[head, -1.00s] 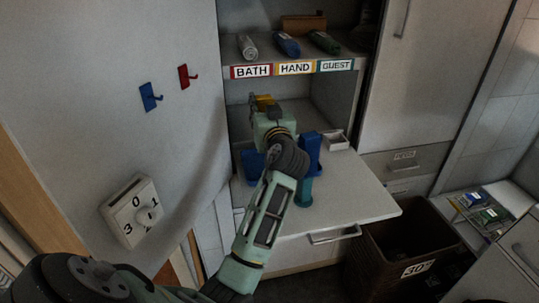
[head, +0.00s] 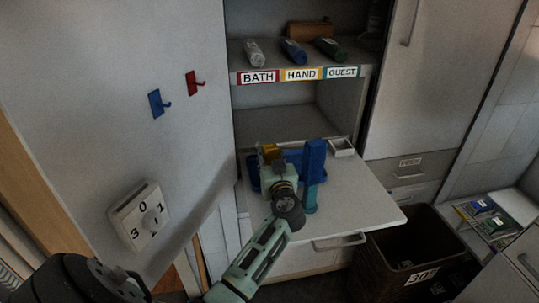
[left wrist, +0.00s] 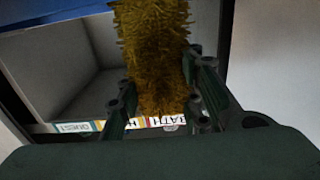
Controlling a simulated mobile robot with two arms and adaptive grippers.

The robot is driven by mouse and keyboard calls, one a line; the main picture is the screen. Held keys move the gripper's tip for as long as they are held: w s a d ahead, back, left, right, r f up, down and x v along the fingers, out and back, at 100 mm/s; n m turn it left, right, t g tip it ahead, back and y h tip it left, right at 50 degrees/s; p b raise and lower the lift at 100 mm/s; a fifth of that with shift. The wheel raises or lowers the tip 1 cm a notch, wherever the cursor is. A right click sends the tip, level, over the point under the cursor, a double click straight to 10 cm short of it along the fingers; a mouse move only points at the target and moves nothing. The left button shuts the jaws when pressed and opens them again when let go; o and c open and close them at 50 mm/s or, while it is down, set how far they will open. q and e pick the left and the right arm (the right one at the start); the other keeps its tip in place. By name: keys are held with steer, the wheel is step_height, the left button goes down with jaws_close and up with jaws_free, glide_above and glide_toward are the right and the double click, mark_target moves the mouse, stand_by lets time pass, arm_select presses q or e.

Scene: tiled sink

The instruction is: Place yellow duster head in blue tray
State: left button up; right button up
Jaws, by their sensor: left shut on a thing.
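The yellow duster head (head: 270,151) is bristly and held in my left gripper (head: 271,160). In the left wrist view the duster head (left wrist: 152,50) sits between the two dark fingers of the gripper (left wrist: 160,90), which are shut on it. The blue tray (head: 252,174) lies on the pull-out white surface, partly hidden behind my gripper and arm. The gripper is over or at the tray; I cannot tell whether the duster head touches it. My right gripper is not in view.
A blue and teal upright object (head: 313,170) stands right of my gripper, close to it. A small white box (head: 342,147) sits behind it. The white surface (head: 365,205) is clear at the right. Above is a labelled shelf (head: 300,75) with several tubes. A brown bin (head: 410,255) stands below.

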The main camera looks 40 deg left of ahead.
arm_select(q)
steer(key=shift+f+b, duration=0.2)
steer(key=shift+b, duration=0.15)
steer(key=o, duration=0.8)
steer(key=shift+r, duration=0.1)
steer(key=o, duration=0.3)
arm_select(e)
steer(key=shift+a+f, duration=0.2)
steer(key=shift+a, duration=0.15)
arm_select(q)
steer(key=shift+o, duration=0.2)
steer(key=shift+r+p, duration=0.15)
steer(key=shift+p, duration=0.15)
steer(key=shift+s+d, duration=0.1)
steer(key=shift+d, duration=0.05)
steer(key=b+v, duration=0.2)
steer(key=v, duration=0.9)
steer(key=shift+b, duration=0.4)
steer(key=shift+s+d, duration=0.25)
steer(key=shift+d, duration=0.05)
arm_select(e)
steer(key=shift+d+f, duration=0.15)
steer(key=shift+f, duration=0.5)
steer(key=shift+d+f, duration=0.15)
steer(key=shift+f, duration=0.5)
